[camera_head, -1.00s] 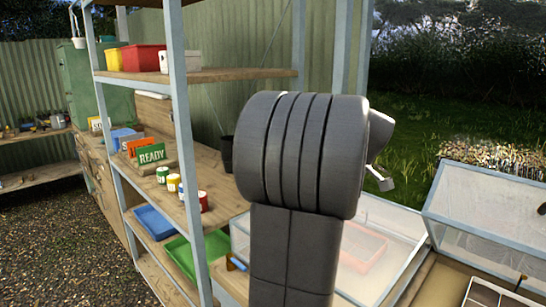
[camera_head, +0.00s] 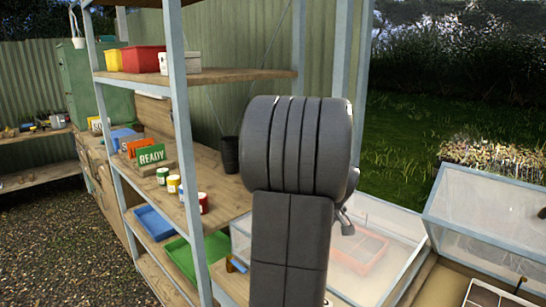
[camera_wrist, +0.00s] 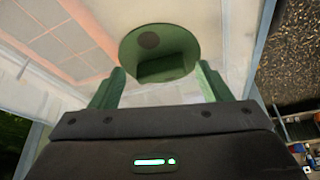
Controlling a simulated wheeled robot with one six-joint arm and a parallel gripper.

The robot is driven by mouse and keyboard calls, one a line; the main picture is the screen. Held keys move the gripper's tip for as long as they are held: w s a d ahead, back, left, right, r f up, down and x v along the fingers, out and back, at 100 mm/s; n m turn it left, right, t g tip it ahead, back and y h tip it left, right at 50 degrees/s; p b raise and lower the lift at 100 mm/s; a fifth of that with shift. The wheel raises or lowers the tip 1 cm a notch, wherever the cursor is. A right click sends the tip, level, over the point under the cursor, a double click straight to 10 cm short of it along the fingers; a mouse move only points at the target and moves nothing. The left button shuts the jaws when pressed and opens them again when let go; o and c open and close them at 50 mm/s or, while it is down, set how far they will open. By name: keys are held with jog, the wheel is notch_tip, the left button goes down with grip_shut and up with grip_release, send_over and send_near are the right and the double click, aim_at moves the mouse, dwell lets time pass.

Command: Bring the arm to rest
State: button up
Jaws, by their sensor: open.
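My arm (camera_head: 290,230) stands upright in the middle of the head view, its thick dark grey joint in front of the shelf and cold frame. A small grey part of the arm's far end shows at its right side; the fingers are hidden there. In the wrist view my gripper (camera_wrist: 160,72) is open, with its two green fingers apart. A round dark green shape (camera_wrist: 160,42) with a dark spot shows beyond and between the fingertips; I cannot tell what it is or whether it touches them.
A wooden shelf rack (camera_head: 176,140) stands close on the left, with a READY sign (camera_head: 151,154), small pots and a green tray (camera_head: 190,255). A glazed cold frame (camera_head: 395,225) holding a reddish tray (camera_head: 362,250) is behind my arm. Another glazed lid (camera_head: 485,205) stands open at the right.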

jog(key=m+h, duration=0.1)
jog(key=m, duration=0.2)
jog(key=shift+s+a+m+t, duration=0.1)
jog(key=shift+m+t, duration=0.3)
jog(key=shift+a+m+h, duration=0.1)
jog(key=shift+m+h, duration=0.8)
jog(key=shift+m, duration=0.8)
jog(key=shift+a+m+g+h+b, duration=0.15)
jog(key=shift+m+h+b, duration=0.3)
jog(key=shift+m, duration=0.6)
jog(key=shift+d+m+g+h+b, duration=0.15)
jog(key=shift+m+h+b, duration=0.25)
jog(key=shift+m, duration=0.65)
jog(key=shift+a+m+g+h+b, duration=0.15)
jog(key=shift+m+g+h+b, duration=0.25)
jog(key=shift+m, duration=1.2)
